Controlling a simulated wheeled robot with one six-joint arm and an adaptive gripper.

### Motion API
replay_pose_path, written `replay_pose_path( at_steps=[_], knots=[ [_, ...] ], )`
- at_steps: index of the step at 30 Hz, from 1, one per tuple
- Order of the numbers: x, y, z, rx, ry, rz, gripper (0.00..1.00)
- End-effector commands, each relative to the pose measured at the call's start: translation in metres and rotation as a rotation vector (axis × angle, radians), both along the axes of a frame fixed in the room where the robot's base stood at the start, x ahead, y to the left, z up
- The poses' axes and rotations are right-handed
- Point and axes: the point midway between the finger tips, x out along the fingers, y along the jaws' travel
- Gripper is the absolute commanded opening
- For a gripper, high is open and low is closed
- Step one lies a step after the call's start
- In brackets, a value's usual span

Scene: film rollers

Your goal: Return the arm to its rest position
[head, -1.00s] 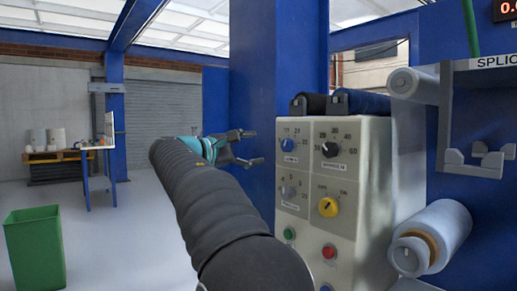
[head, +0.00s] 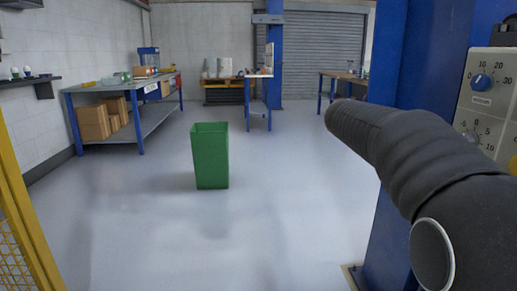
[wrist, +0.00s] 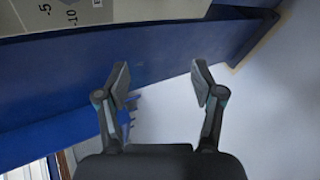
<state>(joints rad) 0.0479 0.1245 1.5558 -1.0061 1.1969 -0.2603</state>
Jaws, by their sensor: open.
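My arm shows at the right of the head view, a dark ribbed sleeve reaching up and to the left across the blue column. My gripper is hidden behind it in that view. In the wrist view my gripper (wrist: 160,82) is open, its two dark fingers apart with nothing between them. Behind the fingers are a blue surface and pale floor. The control panel (head: 490,95) with blue knobs stands at the right edge of the head view. A corner of it also shows at the top left of the wrist view (wrist: 75,14).
A green bin (head: 210,158) stands on the open floor. A blue-legged workbench (head: 125,115) with cardboard boxes is at the left. A yellow mesh guard (head: 22,235) is at the near left. The blue column (head: 385,215) stands close to my arm.

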Motion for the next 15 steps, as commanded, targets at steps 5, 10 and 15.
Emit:
replay_pose_path(
  at_steps=[5,10,15],
  knots=[
    [-0.065,0.055,-0.073,0.352,-0.075,-0.033,0.68],
    [-0.130,0.107,-0.121,0.631,-0.144,-0.105,0.68],
    [-0.192,0.151,-0.155,0.852,-0.203,-0.181,0.68]
  ],
)
